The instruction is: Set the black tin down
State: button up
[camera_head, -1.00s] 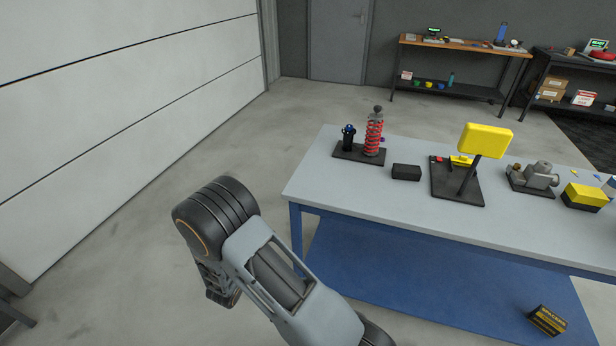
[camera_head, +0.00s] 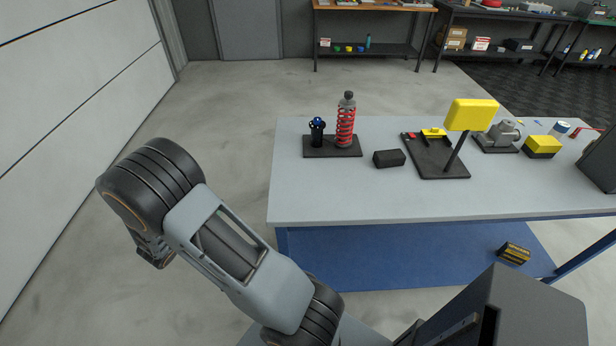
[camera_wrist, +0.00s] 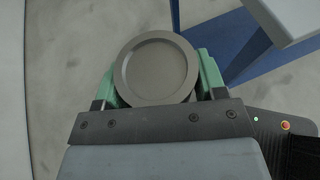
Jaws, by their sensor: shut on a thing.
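The black tin (camera_wrist: 155,68) shows in the wrist view as a round, dark grey disc with a raised rim, seen face on. My gripper (camera_wrist: 158,78) is shut on it, with a green finger on each side. The tin is held over bare floor in that view, clear of any surface. In the head view I cannot make out the tin or my gripper; only my arm shows. The grey-topped table (camera_head: 325,195) stands beyond my arm there.
On the table are a red spring and blue-capped part on a black base (camera_head: 332,148), a black block (camera_head: 389,158), a yellow sign on a stand (camera_head: 471,115), a metal part (camera_head: 504,133) and a yellow-black box (camera_head: 541,146). The table's front left is clear.

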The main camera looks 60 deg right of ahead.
jog(key=s+d+r+m+g+y, duration=0.1)
jog(key=s+d+r+m+g, duration=0.45)
jog(key=d+r, duration=0.35)
jog(key=s+d+r+m+g, duration=0.4)
jog(key=s+d+r+g, duration=0.25)
jog(key=d, duration=0.45)
jog(key=shift+m+t, duration=0.25)
jog(key=shift+t, duration=0.05)
jog(key=s+d+f, duration=0.1)
jog(key=d+f, duration=0.2)
jog(key=d, duration=0.1)
jog(key=s+d+f+p, duration=0.1)
jog(key=s+d+f, duration=0.1)
jog(key=d+f, duration=0.2)
jog(key=s+d+f, duration=0.2)
jog(key=d+f, duration=0.2)
jog(key=d, duration=0.1)
jog(key=shift+s+d+f+p, duration=0.15)
jog(key=shift+s+d+p, duration=0.05)
jog(key=shift+d+p, duration=0.15)
jog(key=shift+a+f, duration=0.1)
jog(key=shift+f, duration=0.45)
jog(key=shift+f, duration=0.1)
